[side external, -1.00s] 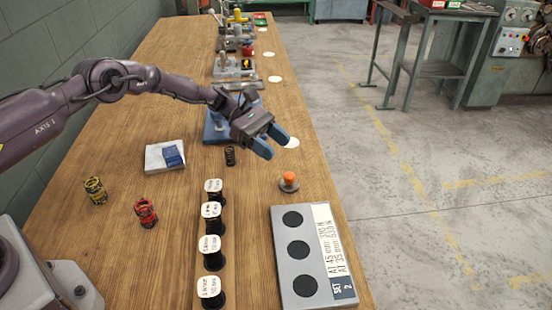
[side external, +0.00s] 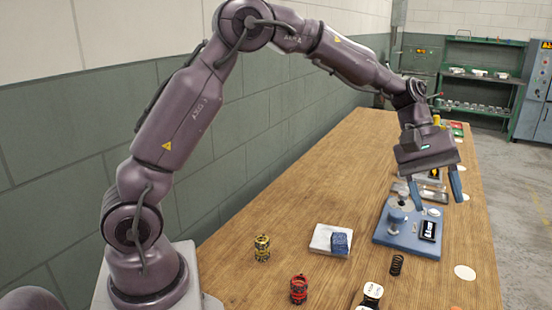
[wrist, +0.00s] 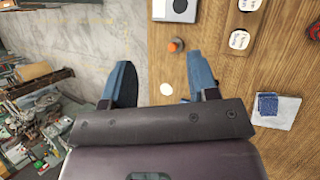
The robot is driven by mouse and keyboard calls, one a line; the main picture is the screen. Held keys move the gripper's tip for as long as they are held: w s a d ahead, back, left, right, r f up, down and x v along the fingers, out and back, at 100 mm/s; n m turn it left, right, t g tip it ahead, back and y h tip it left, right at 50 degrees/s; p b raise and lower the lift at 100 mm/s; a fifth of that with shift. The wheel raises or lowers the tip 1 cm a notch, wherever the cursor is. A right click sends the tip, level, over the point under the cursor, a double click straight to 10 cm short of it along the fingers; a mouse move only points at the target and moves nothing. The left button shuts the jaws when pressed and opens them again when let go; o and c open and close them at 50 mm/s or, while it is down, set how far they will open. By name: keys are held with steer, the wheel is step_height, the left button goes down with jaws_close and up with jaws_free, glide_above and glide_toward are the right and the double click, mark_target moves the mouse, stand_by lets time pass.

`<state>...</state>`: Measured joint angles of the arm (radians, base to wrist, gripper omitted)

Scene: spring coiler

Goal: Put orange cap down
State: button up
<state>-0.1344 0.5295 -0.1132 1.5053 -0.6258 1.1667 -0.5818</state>
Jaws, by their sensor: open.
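The orange cap (wrist: 176,44) shows in the wrist view, sitting on a small grey round base on the wooden table. It appears just beyond my fingertips, toward the right finger. My gripper (side external: 435,193) hangs above the table beside the blue fixture (side external: 385,238), fingers spread and pointing down. In the wrist view my gripper (wrist: 159,66) also shows open, with nothing between its fingers. The cap stands apart from both fingers.
A white disc (side external: 465,272) lies flat on the table. A black spring (side external: 397,265), a white pad (side external: 322,239) with a blue block, and red (side external: 298,290) and yellow (side external: 262,248) coils stand nearby. The wrist view shows the table edge left of the cap, with floor beyond.

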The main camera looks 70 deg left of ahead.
steer(key=s+a+r+m+t+y, duration=0.1)
steer(key=s+a+r+m+y, duration=0.2)
steer(key=s, duration=0.4)
steer(key=s+r+m+t+y, duration=0.1)
steer(key=s+r+m, duration=0.1)
steer(key=s+r, duration=0.35)
steer(key=s+a+f+m+t+y, duration=0.1)
steer(key=s+a+m, duration=0.1)
steer(key=s, duration=0.5)
steer(key=s+a+f+m+t+y, duration=0.1)
steer(key=s+a+m+t+y, duration=0.1)
steer(key=s, duration=0.5)
steer(key=shift+a+f+m, duration=0.15)
steer(key=shift+a+m, duration=0.15)
steer(key=shift+m, duration=0.3)
